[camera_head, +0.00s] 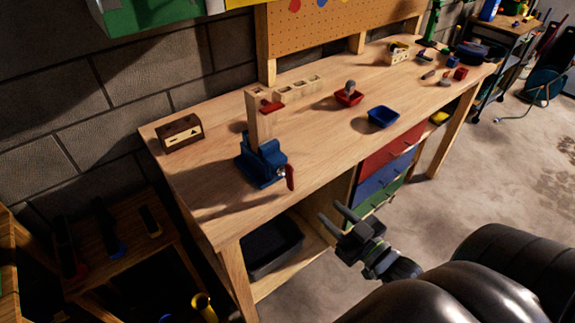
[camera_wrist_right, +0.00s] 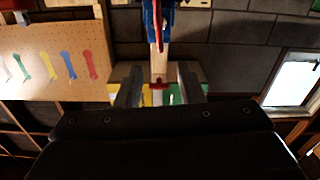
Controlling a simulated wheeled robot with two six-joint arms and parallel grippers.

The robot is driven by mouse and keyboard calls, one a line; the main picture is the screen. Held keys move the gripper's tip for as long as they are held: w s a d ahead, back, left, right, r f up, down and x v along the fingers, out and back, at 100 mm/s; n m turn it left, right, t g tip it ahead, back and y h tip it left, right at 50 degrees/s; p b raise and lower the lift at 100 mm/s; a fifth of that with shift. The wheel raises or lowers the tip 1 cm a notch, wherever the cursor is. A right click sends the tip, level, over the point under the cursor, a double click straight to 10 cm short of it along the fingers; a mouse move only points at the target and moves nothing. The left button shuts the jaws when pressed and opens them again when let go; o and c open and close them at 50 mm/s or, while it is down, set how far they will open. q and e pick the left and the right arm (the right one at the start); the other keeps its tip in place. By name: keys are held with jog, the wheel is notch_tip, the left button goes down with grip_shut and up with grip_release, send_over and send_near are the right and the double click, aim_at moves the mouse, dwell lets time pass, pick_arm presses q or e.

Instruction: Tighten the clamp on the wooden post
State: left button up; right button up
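A light wooden post (camera_head: 258,122) stands upright in a blue vise-like clamp (camera_head: 262,163) near the front left edge of the workbench. A red handle (camera_head: 289,177) hangs on the clamp's front side. A small red piece (camera_head: 272,106) sits near the post's top. My right gripper (camera_head: 332,212) is open and empty, in front of the bench edge, right of and apart from the clamp. The right wrist view looks upside down: the blue clamp (camera_wrist_right: 154,18), red handle (camera_wrist_right: 158,30) and post (camera_wrist_right: 159,65) appear beyond the spread fingers (camera_wrist_right: 160,70). My left gripper is out of view.
The workbench (camera_head: 210,190) holds a brown wooden box (camera_head: 180,132), a red tray (camera_head: 349,97), a blue tray (camera_head: 383,117) and small items further right. Coloured drawers (camera_head: 385,170) and a black bin (camera_head: 272,246) sit below. A pegboard (camera_head: 340,30) stands behind.

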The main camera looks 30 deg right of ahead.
aim_at(292, 177)
jog(key=w, duration=0.3)
jog(key=w+b, duration=0.1)
jog(key=w, duration=0.3)
jog(key=w+b, duration=0.1)
jog(key=w, duration=0.2)
jog(key=shift+w+a, duration=0.2)
jog(key=shift+a, duration=0.15)
jog(key=w, duration=0.5)
jog(key=shift+a, duration=0.2)
jog(key=shift+w, duration=0.65)
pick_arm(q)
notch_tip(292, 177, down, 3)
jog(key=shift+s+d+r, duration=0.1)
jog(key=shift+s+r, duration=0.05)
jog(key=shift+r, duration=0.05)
pick_arm(e)
jog(key=shift+c, duration=0.2)
grip_shut()
